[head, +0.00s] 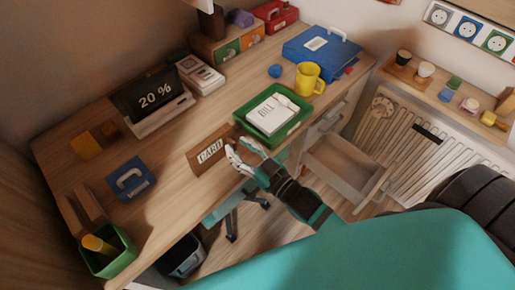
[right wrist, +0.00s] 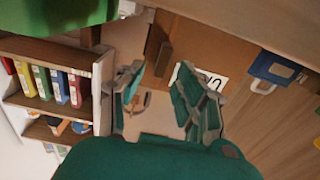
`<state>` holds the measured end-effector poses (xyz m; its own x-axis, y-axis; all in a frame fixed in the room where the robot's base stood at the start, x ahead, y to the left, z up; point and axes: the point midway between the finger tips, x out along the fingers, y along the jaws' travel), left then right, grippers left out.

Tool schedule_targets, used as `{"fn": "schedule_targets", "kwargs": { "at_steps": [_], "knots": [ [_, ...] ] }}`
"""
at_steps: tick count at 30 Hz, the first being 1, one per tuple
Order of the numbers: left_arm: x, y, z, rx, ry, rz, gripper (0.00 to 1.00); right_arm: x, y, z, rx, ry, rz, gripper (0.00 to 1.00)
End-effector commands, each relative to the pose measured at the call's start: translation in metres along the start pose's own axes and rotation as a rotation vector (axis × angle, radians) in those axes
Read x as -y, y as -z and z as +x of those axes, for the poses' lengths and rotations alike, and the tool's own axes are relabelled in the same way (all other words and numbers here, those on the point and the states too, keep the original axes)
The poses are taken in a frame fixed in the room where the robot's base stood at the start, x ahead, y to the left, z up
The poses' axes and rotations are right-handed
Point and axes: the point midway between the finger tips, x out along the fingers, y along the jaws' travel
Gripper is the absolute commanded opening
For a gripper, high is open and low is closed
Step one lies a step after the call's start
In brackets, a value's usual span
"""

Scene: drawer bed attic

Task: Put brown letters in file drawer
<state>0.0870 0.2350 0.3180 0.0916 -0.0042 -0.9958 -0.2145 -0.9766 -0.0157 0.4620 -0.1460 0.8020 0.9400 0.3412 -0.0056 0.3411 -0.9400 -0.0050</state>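A flat brown piece labelled "CARD" (head: 209,150), which looks like the brown letters, lies at the desk's front edge. Its brown face and white label (right wrist: 186,42) also show in the right wrist view, beyond the fingers. My right gripper (head: 243,154) is open just right of the brown piece, at the desk edge, and its fingers (right wrist: 160,97) have nothing visibly held between them. Whether a finger touches the piece is unclear. The file drawer (head: 346,166) under the desk's right side is pulled out and looks empty inside. My left gripper is not in view.
A green tray (head: 298,122) with a white "BILL" pad (head: 272,114) stands right behind my right gripper. A yellow mug (head: 308,80) and blue binder (head: 321,47) are farther back. A chair (head: 236,210) is below the desk edge. A radiator (head: 420,140) stands beyond the drawer.

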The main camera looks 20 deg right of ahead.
Motion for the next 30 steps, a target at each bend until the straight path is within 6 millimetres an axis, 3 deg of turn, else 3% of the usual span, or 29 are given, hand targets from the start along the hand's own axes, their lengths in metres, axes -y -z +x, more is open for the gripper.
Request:
{"fn": "schedule_targets", "kwargs": {
  "at_steps": [9,15,26,29,30],
  "knots": [
    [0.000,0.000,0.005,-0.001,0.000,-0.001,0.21,0.001,-0.002,-0.070,0.003,0.000,0.002,0.35],
    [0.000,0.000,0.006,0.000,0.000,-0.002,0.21,0.000,-0.001,-0.097,0.000,0.001,0.000,0.35],
    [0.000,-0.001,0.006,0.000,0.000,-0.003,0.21,0.000,0.000,-0.104,0.000,0.000,-0.001,0.35],
    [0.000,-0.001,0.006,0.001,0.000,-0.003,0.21,-0.004,-0.019,-0.104,0.038,-0.014,-0.001,0.35],
    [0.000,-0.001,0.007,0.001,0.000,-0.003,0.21,-0.008,-0.037,-0.105,0.073,-0.025,-0.001,0.35]
  ]
}}
